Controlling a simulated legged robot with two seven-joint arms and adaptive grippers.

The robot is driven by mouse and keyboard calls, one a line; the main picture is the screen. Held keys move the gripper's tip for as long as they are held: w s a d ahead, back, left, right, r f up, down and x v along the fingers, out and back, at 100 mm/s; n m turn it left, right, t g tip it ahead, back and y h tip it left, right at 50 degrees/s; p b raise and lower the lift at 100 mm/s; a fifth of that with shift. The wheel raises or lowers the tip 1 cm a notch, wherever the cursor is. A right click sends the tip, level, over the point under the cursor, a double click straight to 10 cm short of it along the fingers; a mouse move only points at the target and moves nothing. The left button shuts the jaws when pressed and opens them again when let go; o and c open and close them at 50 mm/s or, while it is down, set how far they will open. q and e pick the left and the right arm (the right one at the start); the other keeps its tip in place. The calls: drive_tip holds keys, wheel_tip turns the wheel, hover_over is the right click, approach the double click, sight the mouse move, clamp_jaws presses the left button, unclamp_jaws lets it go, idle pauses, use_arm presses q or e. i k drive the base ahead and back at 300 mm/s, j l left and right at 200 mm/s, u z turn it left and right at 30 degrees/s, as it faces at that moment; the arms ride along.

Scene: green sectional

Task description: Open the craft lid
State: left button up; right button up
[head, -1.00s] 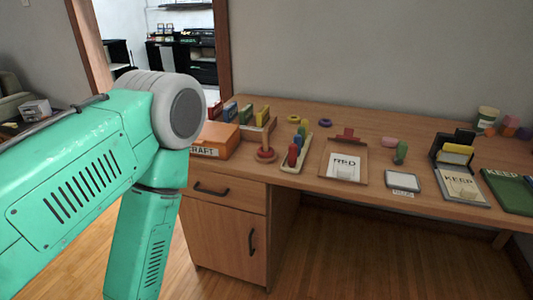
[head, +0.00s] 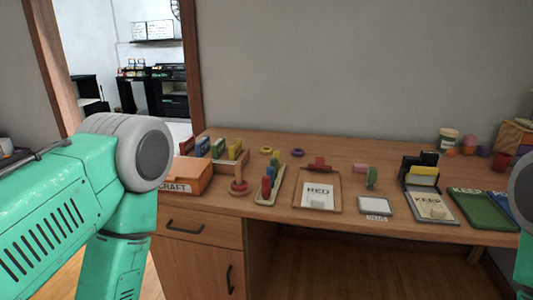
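An orange box (head: 183,177) with a "CRAFT" label on its front stands at the left end of the wooden desk. Its flat orange top looks closed. My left arm's green upper part and grey joint fill the left side of the head view, in front of the desk and near the box's left side. The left gripper is out of the frame. Only a part of my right arm shows at the right edge, and the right gripper is out of the frame too.
Upright coloured blocks (head: 219,148) stand behind the box. A drawer (head: 197,226) is below.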

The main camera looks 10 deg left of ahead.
sight(182, 168)
drive_tip(key=u, duration=1.1)
